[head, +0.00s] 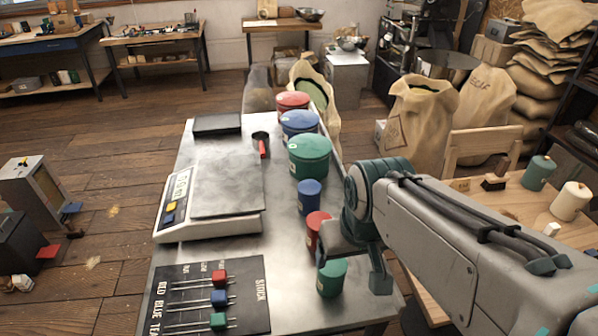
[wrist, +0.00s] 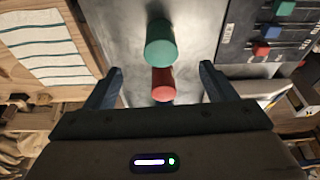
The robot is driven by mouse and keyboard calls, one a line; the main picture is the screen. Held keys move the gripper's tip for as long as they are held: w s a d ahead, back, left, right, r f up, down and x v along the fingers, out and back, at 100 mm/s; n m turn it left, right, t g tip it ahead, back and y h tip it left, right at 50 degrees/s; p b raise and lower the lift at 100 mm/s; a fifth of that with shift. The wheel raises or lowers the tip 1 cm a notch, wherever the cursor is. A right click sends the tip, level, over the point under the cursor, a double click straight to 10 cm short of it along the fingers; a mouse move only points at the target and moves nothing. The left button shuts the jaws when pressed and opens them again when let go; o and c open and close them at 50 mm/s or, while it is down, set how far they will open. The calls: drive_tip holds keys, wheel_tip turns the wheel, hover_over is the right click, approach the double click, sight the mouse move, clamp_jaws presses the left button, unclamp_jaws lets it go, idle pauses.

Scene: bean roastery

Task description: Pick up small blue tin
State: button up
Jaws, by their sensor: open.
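The small blue tin (head: 309,196) stands upright on the metal table, in front of the large green tin and behind the small red tin (head: 317,229). My gripper (head: 350,266) is open and empty, above the table by the small red and green tins, nearer to me than the blue tin. In the wrist view the open fingers (wrist: 160,74) frame the small red tin, with the small green tin (wrist: 160,43) beyond it. In the head view my gripper partly covers the red and green tins.
Large red (head: 293,101), blue (head: 299,124) and green (head: 309,158) tins stand in a row at the back. A scale (head: 210,228) fills the table's left, with a red-handled scoop (head: 262,144) behind. A slider board (head: 250,290) lies at the front. A wooden table (head: 520,205) stands right.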

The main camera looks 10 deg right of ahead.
drive_tip(key=shift+o, duration=0.3)
drive_tip(key=w+r+n+g+b, duration=0.1)
drive_tip(key=w+r+n, duration=0.2)
drive_tip(key=w, duration=1.4)
drive_tip(key=shift+n, duration=0.6)
drive_tip(key=n+g+b, duration=0.2)
drive_tip(key=n, duration=0.3)
hover_over(310, 187)
wheel_tip(310, 187, down, 6)
drive_tip(key=r, duration=0.1)
drive_tip(key=f, duration=0.9)
drive_tip(key=shift+w+d+p, duration=0.15)
drive_tip(key=shift+w+p, duration=0.1)
drive_tip(key=shift+p, duration=0.1)
drive_tip(key=shift+s+f+p, duration=0.15)
drive_tip(key=shift+f+p, duration=0.4)
drive_tip(key=shift+f, duration=2.05)
drive_tip(key=c, duration=1.2)
